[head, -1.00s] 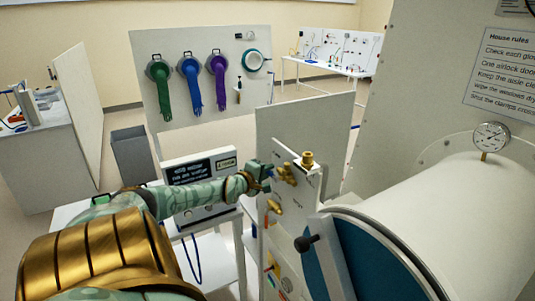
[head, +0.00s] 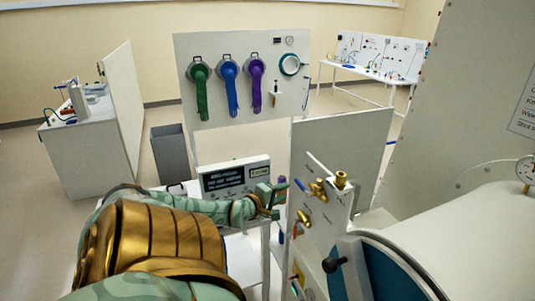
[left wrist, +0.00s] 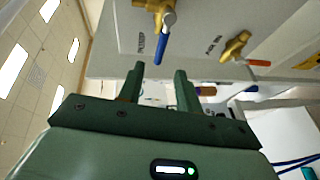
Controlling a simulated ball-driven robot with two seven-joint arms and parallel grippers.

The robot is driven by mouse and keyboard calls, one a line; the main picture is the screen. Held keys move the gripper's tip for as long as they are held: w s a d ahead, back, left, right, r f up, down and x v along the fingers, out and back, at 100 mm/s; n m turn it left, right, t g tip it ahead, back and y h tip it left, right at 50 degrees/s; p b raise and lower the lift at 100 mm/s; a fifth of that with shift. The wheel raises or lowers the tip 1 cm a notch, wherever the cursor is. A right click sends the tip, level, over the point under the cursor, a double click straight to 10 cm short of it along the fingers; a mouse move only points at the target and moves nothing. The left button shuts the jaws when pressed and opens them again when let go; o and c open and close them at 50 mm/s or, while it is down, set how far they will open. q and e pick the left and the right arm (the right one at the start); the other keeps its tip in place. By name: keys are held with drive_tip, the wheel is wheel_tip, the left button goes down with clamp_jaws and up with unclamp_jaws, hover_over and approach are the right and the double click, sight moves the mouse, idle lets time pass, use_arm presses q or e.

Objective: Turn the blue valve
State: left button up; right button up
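The blue valve is a brass fitting (left wrist: 152,5) with a blue lever (left wrist: 163,42) on a pale upright panel. In the left wrist view the lever hangs towards the gap between my fingers. In the head view the valve (head: 317,190) and its small blue lever (head: 300,184) are right of my left gripper (head: 279,196). My left gripper also shows in the left wrist view (left wrist: 159,72), its two green fingers apart with nothing between them. The lever appears just beyond the fingertips; I see no clear contact. My right gripper is in neither view.
A second brass valve (left wrist: 236,45) with a red-orange lever (left wrist: 259,63) is beside the blue one. A brass fitting (head: 341,180) tops the panel. A round blue door (head: 385,270) stands close on the right. A display box (head: 235,178) is behind my left forearm.

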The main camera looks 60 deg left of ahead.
use_arm(q)
drive_tip(key=p+v, duration=0.1)
drive_tip(key=v, duration=0.5)
drive_tip(key=shift+s, duration=0.15)
idle(0.7)
